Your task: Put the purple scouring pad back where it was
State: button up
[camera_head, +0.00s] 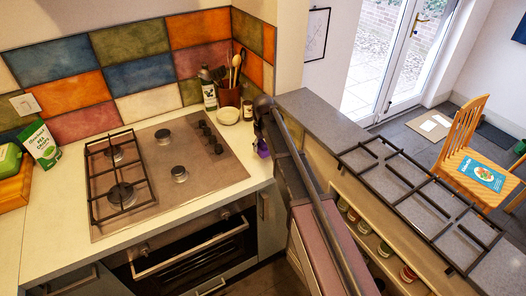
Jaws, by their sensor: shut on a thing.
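The purple scouring pad (263,151) is a small purple patch at the right end of the pale worktop, close to the hob's right side. My gripper (261,140) is dark, points down and is shut on the pad. The pad is partly hidden by the gripper. I cannot tell whether the pad touches the worktop or hangs just off its edge.
The steel hob (165,170) has one black grate on its left. Another grate (420,195) lies on the grey counter at right. A brown utensil pot (229,97), a bottle (208,92) and a cream bowl (228,116) stand behind the pad.

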aim_at(263, 140)
jog(key=shift+w, duration=0.3)
jog(key=shift+w+f+b, duration=0.35)
jog(key=shift+f+b, duration=0.2)
jog(key=shift+f, duration=0.05)
jog(key=shift+f+b, duration=1.25)
jog(key=shift+b, duration=0.05)
jog(key=shift+f, duration=0.15)
jog(key=o, duration=1)
jog(key=shift+c, duration=0.2)
jog(key=shift+r, duration=0.2)
notch_tip(263, 140, up, 12)
jog(key=p, duration=1.2)
jog(key=shift+d, duration=0.1)
